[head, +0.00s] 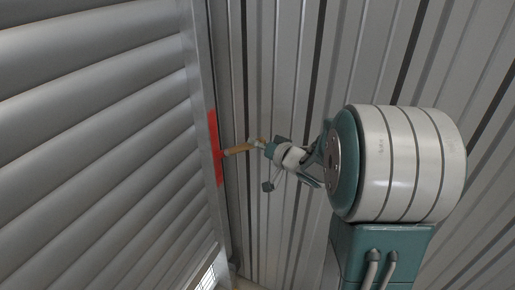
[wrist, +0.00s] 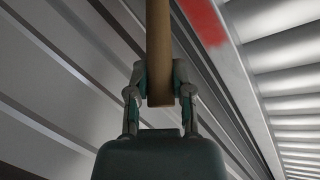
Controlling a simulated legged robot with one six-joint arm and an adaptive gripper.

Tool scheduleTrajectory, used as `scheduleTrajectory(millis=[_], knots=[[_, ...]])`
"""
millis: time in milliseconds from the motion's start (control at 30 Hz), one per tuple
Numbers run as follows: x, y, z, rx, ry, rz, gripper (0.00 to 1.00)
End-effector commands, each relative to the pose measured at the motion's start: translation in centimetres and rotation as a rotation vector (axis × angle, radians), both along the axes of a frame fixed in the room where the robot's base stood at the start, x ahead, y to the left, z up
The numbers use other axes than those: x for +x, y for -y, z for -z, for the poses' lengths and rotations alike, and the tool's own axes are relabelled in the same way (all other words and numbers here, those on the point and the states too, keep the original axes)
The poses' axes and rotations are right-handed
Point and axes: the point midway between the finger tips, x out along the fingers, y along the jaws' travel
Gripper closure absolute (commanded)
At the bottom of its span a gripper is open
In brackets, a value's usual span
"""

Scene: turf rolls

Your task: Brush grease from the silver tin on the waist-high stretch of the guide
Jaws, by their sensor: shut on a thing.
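My gripper (head: 260,143) is shut on the wooden handle of a brush (head: 238,149). In the wrist view, the handle (wrist: 159,50) runs up out of the picture between the two fingers of my gripper (wrist: 160,78). In the head view, the brush's far end meets a red patch (head: 213,130) on the guide (head: 201,75), the metal strip along the shutter's edge. The bristles cannot be told apart from the red there. The red patch also shows in the wrist view (wrist: 203,20), on the guide (wrist: 244,90). The silver tin is not in view.
A slatted roller shutter (head: 95,130) fills the left of the head view, beside the guide. A ribbed metal wall (head: 290,60) lies behind my arm. A bright gap or window (head: 208,277) shows at the bottom. The space around my gripper looks clear.

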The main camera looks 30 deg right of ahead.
Motion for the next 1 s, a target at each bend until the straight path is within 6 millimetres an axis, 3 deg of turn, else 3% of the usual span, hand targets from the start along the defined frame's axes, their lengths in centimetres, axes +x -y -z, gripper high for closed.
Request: scheduleTrajectory(millis=[300,1000], knots=[[-0.1,0.1,-1.7,0.001,-0.002,0.000,1.00],[0.0,0.0,2.2,0.002,-0.003,0.001,1.00]])
